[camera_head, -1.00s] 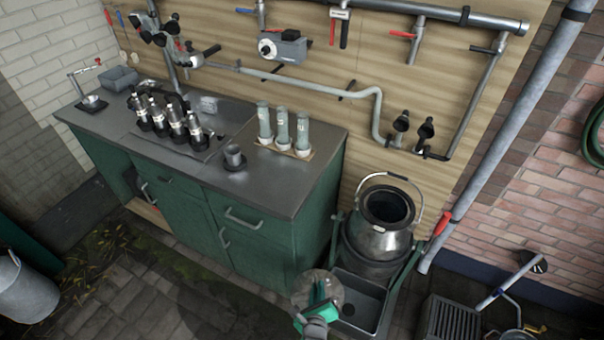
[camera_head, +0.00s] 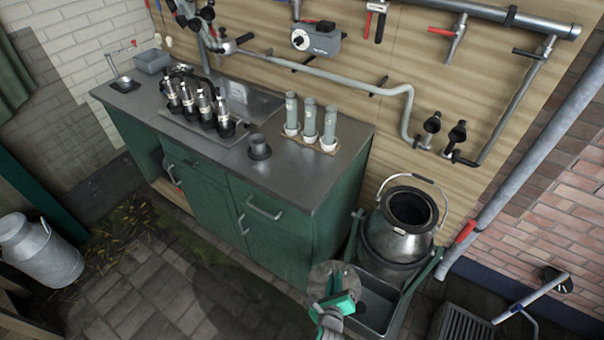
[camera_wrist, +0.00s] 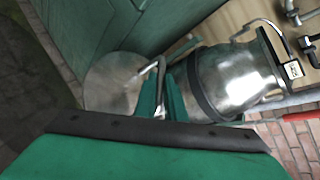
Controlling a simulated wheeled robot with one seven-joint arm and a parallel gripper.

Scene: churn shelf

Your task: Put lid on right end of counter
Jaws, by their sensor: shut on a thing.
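The lid (camera_head: 330,277) is a round grey metal disc. My gripper (camera_head: 340,300) is shut on it, low in front of the counter's right end, near the grey basin. In the wrist view the lid (camera_wrist: 112,82) shows as a disc with a curved handle, and the green fingers (camera_wrist: 165,95) are closed at that handle. The counter (camera_head: 320,183) has a dark grey top and green doors. Its right end carries several upright tubes, with some bare top in front of them. The lid is below the counter top's height and apart from it.
An open metal churn (camera_head: 395,245) stands right of the counter above a grey basin (camera_head: 375,305). A small dark cup (camera_head: 259,148) and the tubes (camera_head: 309,122) stand on the counter. Another milk can (camera_head: 40,250) is at the far left. The floor in front is clear.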

